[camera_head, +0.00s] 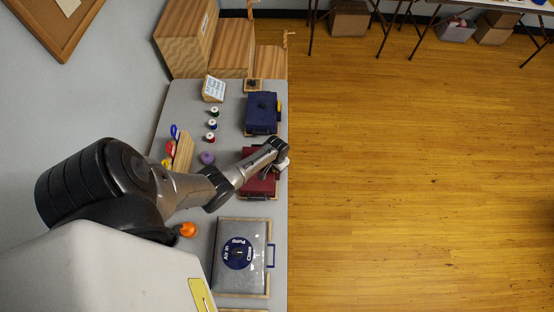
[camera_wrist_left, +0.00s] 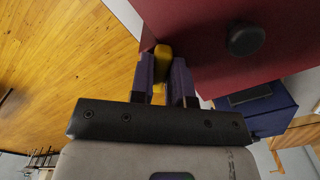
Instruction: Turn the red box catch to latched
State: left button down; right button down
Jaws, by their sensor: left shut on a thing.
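The red box (camera_head: 259,186) sits at the right edge of the grey table, partly hidden under my left arm in the head view. Its red face (camera_wrist_left: 205,22) fills the upper right of the left wrist view, with a round dark knob (camera_wrist_left: 245,39) on it. A yellow catch (camera_wrist_left: 162,58) stands at the red box's edge. My left gripper (camera_wrist_left: 164,82) is shut on this catch, one finger on each side. In the head view my left gripper (camera_head: 281,164) is at the box's right side. My right gripper is not in view.
A grey framed case (camera_head: 225,280) lies in front. Thread spools (camera_head: 212,125), a purple item (camera_head: 207,157) and an orange item (camera_head: 188,230) stand left. Open floor lies right.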

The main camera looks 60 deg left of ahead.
pick_arm(q)
jog(key=m, duration=0.4)
jog(key=shift+a+m+p, duration=0.15)
jog(key=shift+m+p, duration=0.15)
jog(key=shift+m, duration=2.2)
jog(key=c, duration=1.1)
grip_release()
